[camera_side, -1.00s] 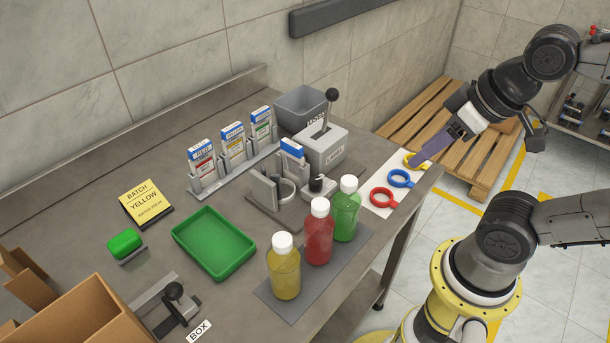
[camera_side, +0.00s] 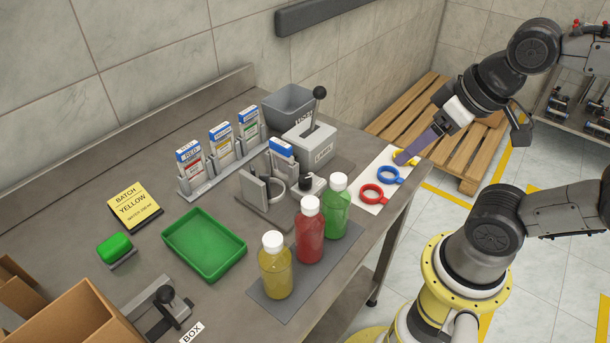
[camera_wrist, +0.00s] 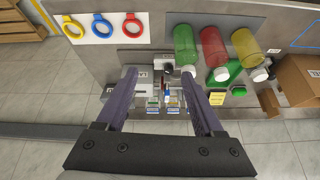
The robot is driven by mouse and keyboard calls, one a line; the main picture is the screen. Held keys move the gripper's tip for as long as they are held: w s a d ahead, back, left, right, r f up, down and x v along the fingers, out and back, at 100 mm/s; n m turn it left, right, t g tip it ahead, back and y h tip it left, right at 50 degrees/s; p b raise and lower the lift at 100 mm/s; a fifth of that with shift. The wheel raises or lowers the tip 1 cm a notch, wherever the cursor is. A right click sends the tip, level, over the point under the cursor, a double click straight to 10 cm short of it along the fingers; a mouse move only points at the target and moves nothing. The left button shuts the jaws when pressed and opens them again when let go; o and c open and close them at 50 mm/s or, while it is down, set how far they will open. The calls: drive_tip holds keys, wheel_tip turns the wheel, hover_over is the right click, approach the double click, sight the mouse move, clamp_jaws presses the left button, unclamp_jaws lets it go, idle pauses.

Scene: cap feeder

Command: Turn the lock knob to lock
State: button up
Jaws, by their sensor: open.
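Yellow (camera_side: 275,268), red (camera_side: 309,232) and green (camera_side: 335,208) capped bottles stand on a grey mat in front of the fixture. A label box with a tall black-ball lever (camera_side: 319,93) rises behind it. Red (camera_side: 372,194) and blue (camera_side: 390,174) rings lie on a white sheet.

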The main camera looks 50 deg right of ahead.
drive_tip(key=w+r+m, duration=0.4)
drive_tip(key=m+g, duration=0.4)
drive_tip(key=g, duration=0.1)
hover_over(305, 178)
wheel_tip(305, 178, down, 7)
drive_tip(key=shift+g, duration=0.3)
wheel_tip(305, 178, down, 14)
drive_tip(key=shift+r, duration=0.1)
clamp_jaws()
